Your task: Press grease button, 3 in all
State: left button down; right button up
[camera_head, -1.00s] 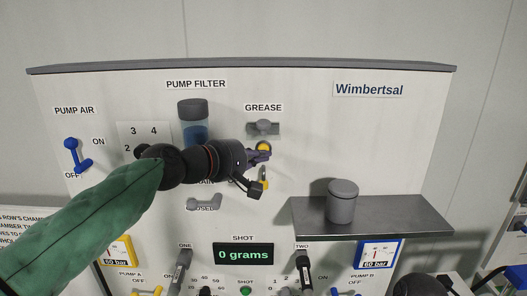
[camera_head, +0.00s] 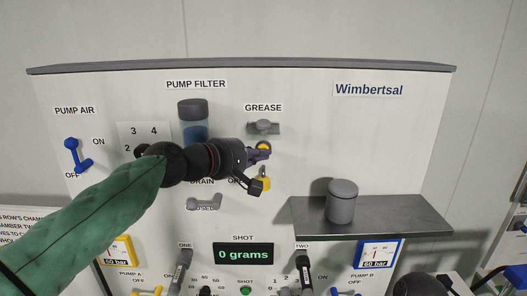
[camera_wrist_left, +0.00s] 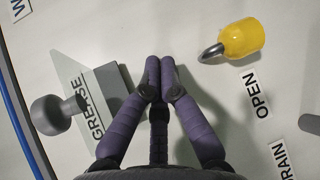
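The GREASE label (camera_head: 263,107) is on the white panel, with a grey knob on a bracket (camera_head: 263,127) below it. Contact with the button cannot be told.
A grey shelf (camera_head: 400,213) with a lidded grey canister (camera_head: 342,202) juts out at the right. The blue pump air lever (camera_head: 76,155) is at the left. The shot display (camera_head: 243,254) reads 0 grams. A dark rounded shape, perhaps my right arm, shows at bottom right.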

pick_arm(q)
jog(key=shift+s, duration=0.9)
pick_arm(e)
jog(key=shift+f, duration=0.1)
pick_arm(q)
jog(key=shift+s, duration=2.55)
jog(key=shift+w, duration=0.1)
pick_arm(e)
grip_shut()
